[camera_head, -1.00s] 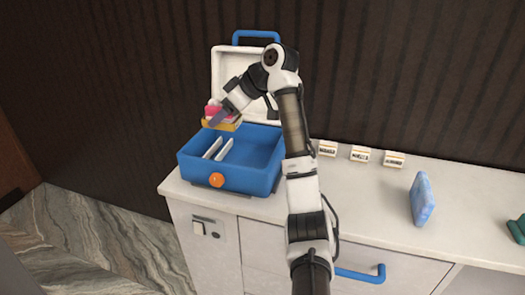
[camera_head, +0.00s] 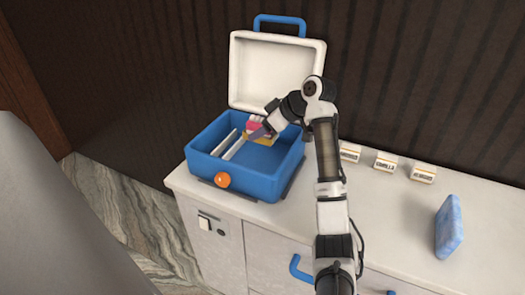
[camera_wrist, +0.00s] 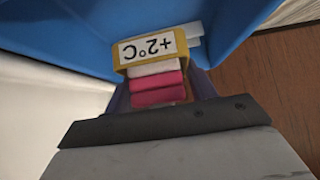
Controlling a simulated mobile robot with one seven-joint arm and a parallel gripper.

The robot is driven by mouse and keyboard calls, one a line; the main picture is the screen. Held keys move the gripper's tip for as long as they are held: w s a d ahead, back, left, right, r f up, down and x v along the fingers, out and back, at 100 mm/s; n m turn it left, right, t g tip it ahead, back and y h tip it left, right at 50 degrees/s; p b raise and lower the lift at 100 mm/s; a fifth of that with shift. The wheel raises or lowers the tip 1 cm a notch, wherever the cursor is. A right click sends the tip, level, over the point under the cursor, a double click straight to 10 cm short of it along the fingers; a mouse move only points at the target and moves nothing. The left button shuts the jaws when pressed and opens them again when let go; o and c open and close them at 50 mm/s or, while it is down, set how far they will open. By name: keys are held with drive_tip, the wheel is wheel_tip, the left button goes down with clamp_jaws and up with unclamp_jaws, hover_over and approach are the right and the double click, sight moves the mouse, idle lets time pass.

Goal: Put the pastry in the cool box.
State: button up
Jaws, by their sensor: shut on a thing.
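The pastry (camera_head: 254,128) is a pink and white layered block on a yellow base. In the wrist view the pastry (camera_wrist: 157,83) shows pink and white layers and a yellow-edged "+2°C" label (camera_wrist: 147,48). My gripper (camera_head: 257,136) is shut on it, with a finger along its side. The cool box (camera_head: 243,180) is blue with an open white lid (camera_head: 277,70) leaning back. The pastry is held at or just above the box opening, towards the back; whether it touches the box floor I cannot tell. The blue box wall (camera_wrist: 70,25) fills the upper wrist view.
Two white upright dividers (camera_head: 229,144) stand in the left part of the box; the right part of its floor looks bare. Several small labelled cartons (camera_head: 386,162) line the counter (camera_head: 380,215) at the back. A blue block (camera_head: 449,228) stands at the right.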

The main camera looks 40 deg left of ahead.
wheel_tip(320, 180, down, 9)
drive_tip(key=shift+f+p, duration=0.2)
drive_tip(key=shift+p, duration=0.7)
drive_tip(key=shift+f, duration=0.1)
drive_tip(key=o, duration=1)
